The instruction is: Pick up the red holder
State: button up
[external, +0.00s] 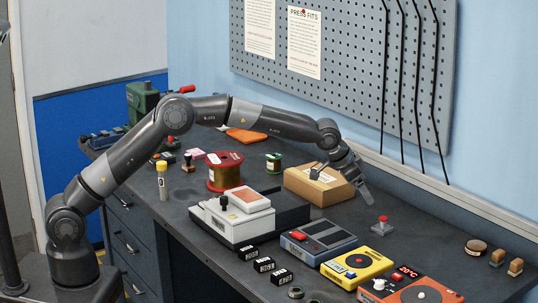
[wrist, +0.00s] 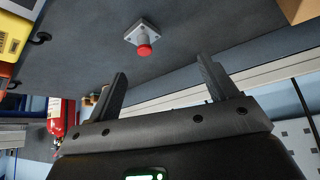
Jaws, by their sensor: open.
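The red holder, a small grey square base with a post and a red cap, stands upright on the bench in the external view (external: 381,225). It also shows in the wrist view (wrist: 143,42), above and slightly left of the gap between my fingertips. My gripper (external: 345,186) is open and empty, above the bench beside the cardboard box, up and left of the holder. In the wrist view both fingers of my gripper (wrist: 162,70) are spread apart, and neither touches the holder.
A cardboard box (external: 325,190) stands just left of the holder. A grey device (external: 318,242), a yellow device (external: 357,267) and an orange device (external: 408,291) stand in front of it. The bench right of the holder is clear up to several small brown items (external: 497,257).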

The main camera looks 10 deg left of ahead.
aim_at(381, 217)
jog(key=x, duration=0.2)
jog(key=s+x, duration=0.1)
jog(key=x, duration=0.3)
jog(key=shift+s+d+f, duration=0.2)
jog(key=shift+d+f, duration=0.1)
jog(key=shift+d, duration=0.25)
jog(key=shift+s+d+x, duration=0.15)
jog(key=shift+x, duration=1.15)
jog(key=shift+s+d+x, duration=0.15)
jog(key=shift+x, duration=1.2)
jog(key=shift+r, duration=0.1)
jog(key=c, duration=1.3)
